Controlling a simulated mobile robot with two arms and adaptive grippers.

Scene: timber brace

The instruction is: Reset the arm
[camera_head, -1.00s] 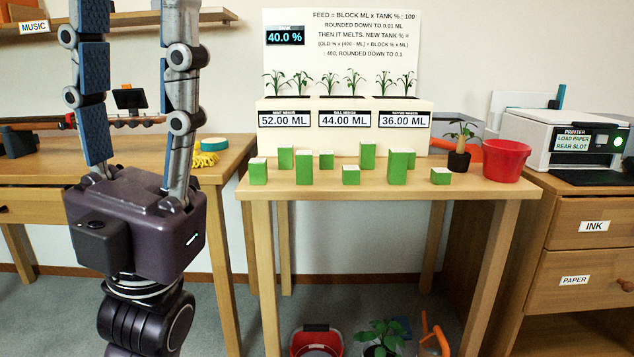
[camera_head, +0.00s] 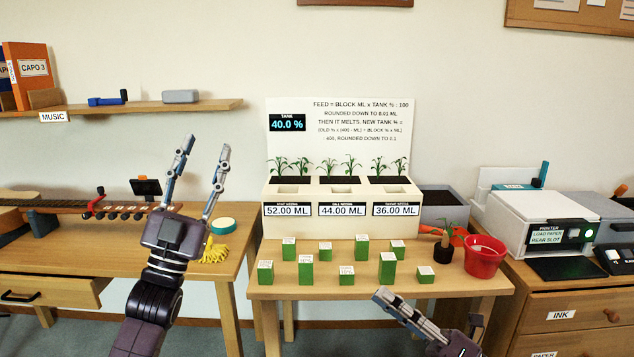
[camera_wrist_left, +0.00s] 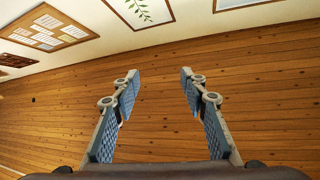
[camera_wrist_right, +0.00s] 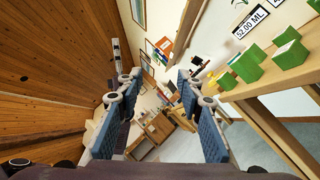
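My left gripper (camera_head: 206,146) is raised at the left of the head view, in front of the wooden table with the guitar. Its fingers point up, spread apart and empty. The left wrist view shows the same open fingers (camera_wrist_left: 158,74) facing a wooden ceiling and wall pictures. My right gripper (camera_head: 400,308) is low at the bottom of the head view, in front of the table with the green blocks, and is partly cut off. The right wrist view shows its fingers (camera_wrist_right: 159,74) apart with nothing between them.
Several green blocks (camera_head: 388,268) stand on the middle table (camera_head: 330,290), before the white planter (camera_head: 340,228). A red bucket (camera_head: 484,258) and a small potted plant (camera_head: 443,252) stand at its right. A printer (camera_head: 535,225) is further right. A shelf (camera_head: 150,107) hangs at the left.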

